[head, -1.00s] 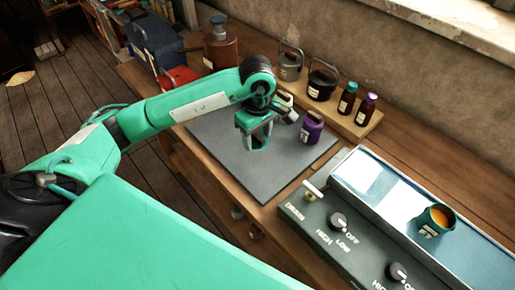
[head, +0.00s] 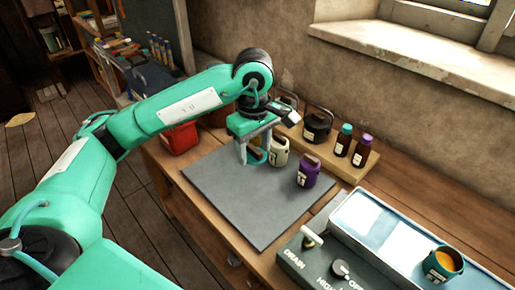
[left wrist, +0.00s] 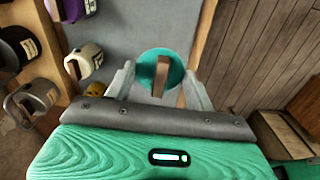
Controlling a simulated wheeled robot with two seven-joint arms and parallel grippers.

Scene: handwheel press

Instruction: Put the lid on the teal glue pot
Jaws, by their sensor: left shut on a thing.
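The teal glue pot (head: 443,266) stands open at the right in the head view, on the metal-rimmed bath, with orange glue showing inside and a pale label on its side. My left gripper (head: 257,158) is shut on the teal lid (head: 259,155), above the back part of the grey mat, well left of the pot. In the left wrist view the round lid (left wrist: 150,60) sits between the fingers of the gripper (left wrist: 162,78), which hold its brown bar handle. The pot cannot be made out in the left wrist view. My right gripper is not in view.
A purple pot (head: 307,173) and a cream pot (head: 279,151) stand close right of my left gripper. A wooden rack (head: 345,163) with a dark pot and two bottles is behind. The grey mat (head: 255,205) is clear in front. A control panel (head: 320,265) with knobs fronts the bath (head: 395,235).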

